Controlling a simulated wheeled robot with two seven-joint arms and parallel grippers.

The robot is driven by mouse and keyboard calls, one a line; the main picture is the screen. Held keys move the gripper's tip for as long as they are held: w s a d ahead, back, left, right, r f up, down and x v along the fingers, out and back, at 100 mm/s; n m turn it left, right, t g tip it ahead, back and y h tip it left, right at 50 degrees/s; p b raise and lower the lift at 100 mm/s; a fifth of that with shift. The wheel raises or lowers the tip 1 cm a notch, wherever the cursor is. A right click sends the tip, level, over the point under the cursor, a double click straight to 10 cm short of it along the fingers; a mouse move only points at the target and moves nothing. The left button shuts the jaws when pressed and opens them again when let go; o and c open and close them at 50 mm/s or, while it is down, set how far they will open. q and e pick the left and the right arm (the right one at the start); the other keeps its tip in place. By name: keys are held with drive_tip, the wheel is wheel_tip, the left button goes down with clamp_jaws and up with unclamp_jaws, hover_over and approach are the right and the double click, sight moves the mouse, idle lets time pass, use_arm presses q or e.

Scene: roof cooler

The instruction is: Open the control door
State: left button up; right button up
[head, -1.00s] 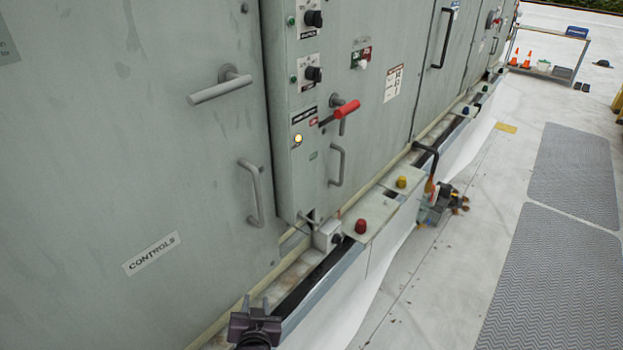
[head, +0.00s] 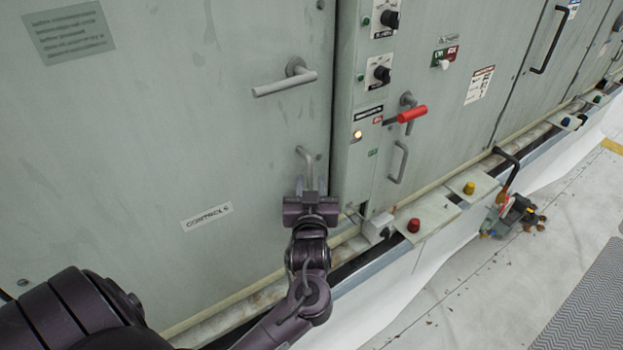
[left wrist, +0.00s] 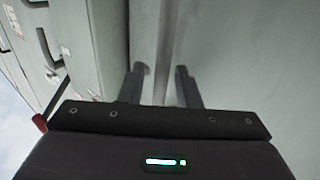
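The control door (head: 150,140) is a grey-green panel with a "CONTROLS" label (head: 207,217), and it looks closed in the head view. A grey lever handle (head: 285,82) sits on its upper right part, near horizontal. Below it is a grey vertical pull handle (head: 306,160). My left gripper (head: 310,188) is at the lower part of the pull handle and hides it there. In the left wrist view the two fingers (left wrist: 160,88) are apart, with a grey bar, seemingly the pull handle (left wrist: 167,50), between them and gaps beside it. My right gripper is not in view.
Right of the door is a panel with knobs (head: 381,74), a red-handled lever (head: 411,114) and a second pull handle (head: 399,162). A ledge with red (head: 414,225) and yellow (head: 469,188) buttons runs below. Open floor (head: 470,290) lies at lower right.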

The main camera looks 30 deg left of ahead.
use_arm(q)
drive_tip(key=shift+w+a, duration=0.1)
drive_tip(key=shift+a, duration=0.1)
clamp_jaws()
drive_tip(key=shift+d+f, duration=0.1)
